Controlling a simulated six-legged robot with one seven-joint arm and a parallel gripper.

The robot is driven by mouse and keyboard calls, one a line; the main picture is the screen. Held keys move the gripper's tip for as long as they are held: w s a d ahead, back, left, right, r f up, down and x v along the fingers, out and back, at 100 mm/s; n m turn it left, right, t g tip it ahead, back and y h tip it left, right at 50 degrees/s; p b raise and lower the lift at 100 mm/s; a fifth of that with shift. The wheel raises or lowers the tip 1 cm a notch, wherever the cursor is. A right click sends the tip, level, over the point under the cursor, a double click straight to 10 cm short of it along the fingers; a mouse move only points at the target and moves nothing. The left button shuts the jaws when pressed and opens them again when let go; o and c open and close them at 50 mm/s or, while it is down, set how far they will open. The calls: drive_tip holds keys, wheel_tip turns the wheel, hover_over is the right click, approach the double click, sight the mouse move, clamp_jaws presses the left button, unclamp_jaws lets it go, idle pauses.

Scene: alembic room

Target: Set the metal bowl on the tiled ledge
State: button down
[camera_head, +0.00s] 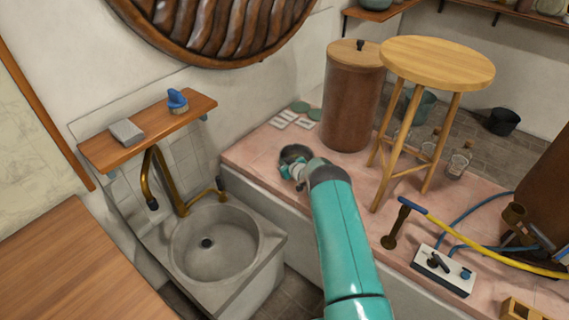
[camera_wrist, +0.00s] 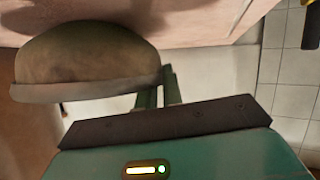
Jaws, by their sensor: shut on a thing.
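The metal bowl (camera_head: 295,153) is a dark grey, round bowl at the near left part of the pink tiled ledge (camera_head: 249,156) in the head view. My gripper (camera_head: 299,172) is at the bowl's near side, shut on its rim. In the wrist view the bowl (camera_wrist: 85,62) shows its rounded outside and its pale rim, and my gripper's fingers (camera_wrist: 160,88) meet that rim at its right end. The ledge (camera_wrist: 190,22) runs along the top there. I cannot tell whether the bowl touches the ledge or hangs just above it.
A brown lidded barrel (camera_head: 350,105) and a wooden stool (camera_head: 437,64) stand behind on the ledge. Green discs and pale tiles (camera_head: 291,118) lie left of the barrel. A stone sink (camera_head: 215,243) is at left. A switch box (camera_head: 443,270) with hoses is at right.

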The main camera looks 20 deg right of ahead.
drive_tip(key=c, duration=1.5)
unclamp_jaws()
drive_tip(key=shift+f, duration=0.1)
drive_tip(key=shift+c, duration=0.2)
